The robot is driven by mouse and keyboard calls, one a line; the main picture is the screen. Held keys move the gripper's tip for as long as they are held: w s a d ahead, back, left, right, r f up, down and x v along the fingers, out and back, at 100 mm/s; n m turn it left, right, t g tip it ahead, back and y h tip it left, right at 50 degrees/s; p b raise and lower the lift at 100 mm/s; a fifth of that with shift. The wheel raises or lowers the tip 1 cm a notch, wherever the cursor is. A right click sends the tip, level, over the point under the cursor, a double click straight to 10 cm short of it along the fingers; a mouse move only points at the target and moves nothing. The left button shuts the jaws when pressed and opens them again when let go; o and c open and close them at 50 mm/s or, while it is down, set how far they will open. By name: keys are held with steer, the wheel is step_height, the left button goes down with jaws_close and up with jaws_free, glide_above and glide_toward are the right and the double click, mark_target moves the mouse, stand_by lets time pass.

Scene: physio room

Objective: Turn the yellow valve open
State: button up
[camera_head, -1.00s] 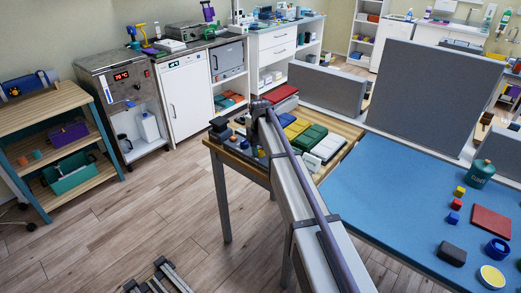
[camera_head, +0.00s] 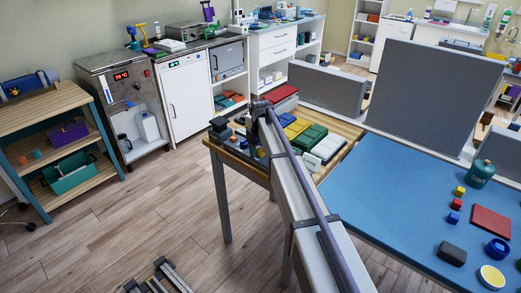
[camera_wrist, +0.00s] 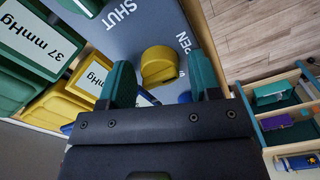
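The yellow valve (camera_wrist: 159,66) is a rounded knob on a dark grey panel (camera_wrist: 150,22) in the wrist view. White lettering "SHUT" stands above it, and lettering that reads as "OPEN", partly hidden, stands to its right. My gripper (camera_wrist: 161,68) is open, with one teal finger on each side of the valve in the picture. I see gaps beside the knob, and neither finger appears to touch it; how deep the fingertips reach is unclear. The valve's lower part is close to the gripper body. In the head view my arm covers much of this area.
Green (camera_wrist: 25,50) and yellow (camera_wrist: 88,78) blocks with "mmHg" labels lie left of the panel. They stand on the wooden table (camera_head: 345,128), beside a blue treatment table (camera_head: 390,190) with small objects. A wooden shelf cart (camera_head: 50,110) stands far left, with open floor between.

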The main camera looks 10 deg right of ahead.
steer(key=shift+o, duration=0.5)
step_height(320, 180, up, 11)
steer(key=p, duration=1)
steer(key=shift+p, duration=0.4)
steer(key=shift+f, duration=0.1)
steer(key=s+d+m, duration=0.1)
steer(key=s+m, duration=0.2)
steer(key=s, duration=3.2)
steer(key=shift+s+d+m, duration=0.15)
steer(key=shift+s+m, duration=0.1)
steer(key=shift+m, duration=0.05)
